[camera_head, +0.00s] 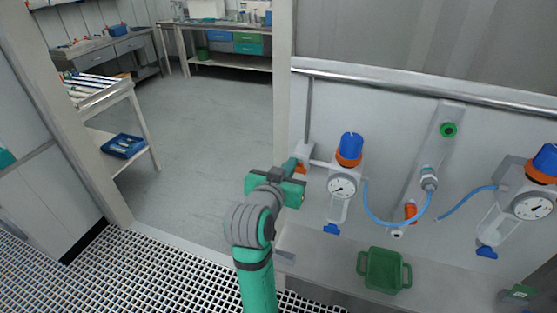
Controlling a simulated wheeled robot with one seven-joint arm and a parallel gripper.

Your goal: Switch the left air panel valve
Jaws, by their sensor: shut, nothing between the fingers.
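The left air panel unit has a blue knob (351,143) over an orange ring, a round white gauge (342,186) and a small blue piece (331,229) at its bottom. At the left end of its pipe is a small orange part (300,168), which looks like the valve handle; it is mostly hidden behind my gripper. My gripper (292,165) is at the end of my green arm, shut, with its fingertips right beside this orange part. I cannot tell whether they touch it.
A second unit with a gauge (533,206) stands at the right, joined by blue hoses (398,222). A green tray (384,270) lies on the ledge below. A door post (283,80) rises just behind my gripper. Open floor (205,130) lies beyond the doorway.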

